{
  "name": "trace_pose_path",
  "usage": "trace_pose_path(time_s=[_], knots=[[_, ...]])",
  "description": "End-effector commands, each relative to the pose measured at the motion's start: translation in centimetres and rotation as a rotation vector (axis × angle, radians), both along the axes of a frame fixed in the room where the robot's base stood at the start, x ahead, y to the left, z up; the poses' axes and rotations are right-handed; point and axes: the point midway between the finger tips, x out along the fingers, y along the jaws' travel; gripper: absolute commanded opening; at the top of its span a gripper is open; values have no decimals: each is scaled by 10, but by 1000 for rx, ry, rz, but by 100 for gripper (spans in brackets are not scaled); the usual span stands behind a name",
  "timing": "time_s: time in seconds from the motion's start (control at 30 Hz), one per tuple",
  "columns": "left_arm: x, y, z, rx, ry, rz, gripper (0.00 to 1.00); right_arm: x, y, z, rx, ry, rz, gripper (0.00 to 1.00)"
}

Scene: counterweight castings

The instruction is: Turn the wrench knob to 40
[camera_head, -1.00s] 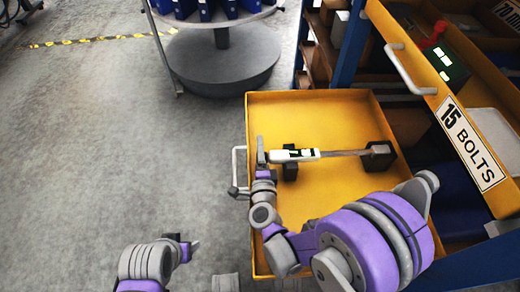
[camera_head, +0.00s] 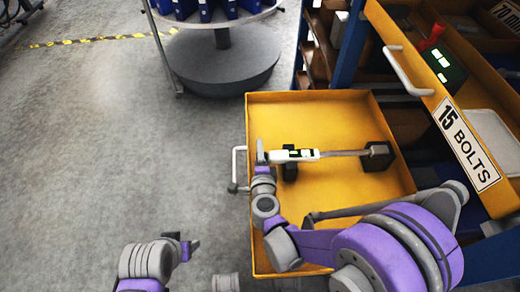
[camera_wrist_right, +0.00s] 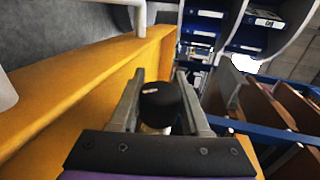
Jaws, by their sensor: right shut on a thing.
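The wrench (camera_head: 310,154) lies across a yellow drawer, with a white handle, a small display with green lights and a grey shaft. Dark blocks stand under its handle and at its right end. My right gripper (camera_head: 261,160) is at the handle's left end. In the right wrist view, my right gripper (camera_wrist_right: 158,88) has its two fingers on either side of the round black knob (camera_wrist_right: 160,104), which bears a small pale mark. The scale reading is too small to read. My left gripper (camera_head: 190,248) is at the lower left, away from the drawer; its jaws are unclear.
The yellow drawer (camera_head: 345,105) has raised walls and a pale handle (camera_head: 238,168) on its left side. A yellow panel labelled "15 BOLTS" (camera_head: 468,140) and a blue post (camera_head: 348,50) stand to the right. The grey floor (camera_head: 110,150) at left is open.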

Motion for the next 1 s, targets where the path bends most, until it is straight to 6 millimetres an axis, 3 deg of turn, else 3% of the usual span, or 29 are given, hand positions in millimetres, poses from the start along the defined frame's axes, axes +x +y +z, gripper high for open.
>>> trace_pose_path(time_s=[0.67, 1.0], knots=[[2, 0, -14, 0, 4, 0, 58, -6, -1, -13, 1, 551, -1, 0], [6, 0, -38, 0, 8, 0, 58, -12, 0, -19, -1, 787, 0, 0]])
